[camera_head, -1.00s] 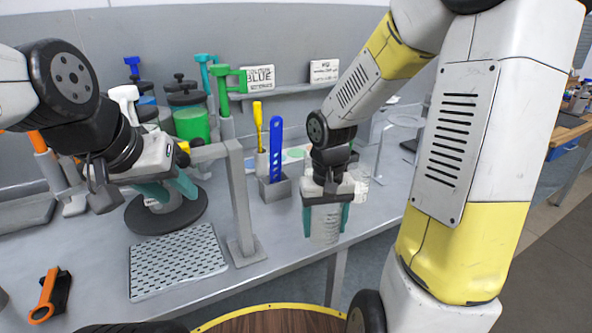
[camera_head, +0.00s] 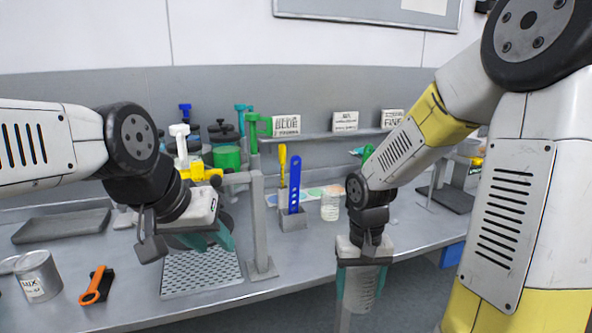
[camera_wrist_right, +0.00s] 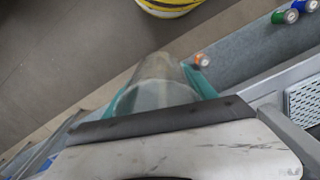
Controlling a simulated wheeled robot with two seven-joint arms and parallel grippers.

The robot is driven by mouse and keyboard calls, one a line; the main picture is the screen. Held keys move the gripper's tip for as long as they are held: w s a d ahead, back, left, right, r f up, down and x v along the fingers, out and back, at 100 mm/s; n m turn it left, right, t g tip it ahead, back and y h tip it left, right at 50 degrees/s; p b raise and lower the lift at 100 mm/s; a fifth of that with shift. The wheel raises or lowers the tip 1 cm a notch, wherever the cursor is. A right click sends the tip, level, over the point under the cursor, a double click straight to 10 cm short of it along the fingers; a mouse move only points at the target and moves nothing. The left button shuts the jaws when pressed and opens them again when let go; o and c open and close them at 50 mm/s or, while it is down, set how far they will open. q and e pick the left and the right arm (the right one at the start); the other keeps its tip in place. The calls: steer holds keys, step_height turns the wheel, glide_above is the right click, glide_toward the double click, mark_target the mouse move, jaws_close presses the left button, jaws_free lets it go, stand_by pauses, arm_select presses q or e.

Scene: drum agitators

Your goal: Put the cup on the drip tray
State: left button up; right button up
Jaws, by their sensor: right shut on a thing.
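A translucent cup (camera_head: 360,290) hangs in my right gripper (camera_head: 360,275), whose teal fingers are shut on its sides. They are in front of the bench's front edge. In the right wrist view the cup (camera_wrist_right: 158,85) sits between the teal fingers. The drip tray (camera_head: 200,277) is a light perforated plate lying on the bench at left; part of it shows at the right edge of the right wrist view (camera_wrist_right: 303,105). My left gripper (camera_head: 207,240) is open and empty above the tray's back part, hiding some of it.
A grey post (camera_head: 258,225) stands right beside the tray. A holder (camera_head: 293,216) with a blue strip and a glass beaker (camera_head: 330,207) stand behind. Bench between post and cup is clear.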

steer(key=shift+w+f, duration=0.1)
steer(key=shift+f, duration=0.05)
steer(key=w+d+f, duration=0.1)
steer(key=w+f, duration=0.8)
steer(key=w, duration=0.1)
steer(key=shift+w+d, duration=0.3)
steer(key=shift+d, duration=0.05)
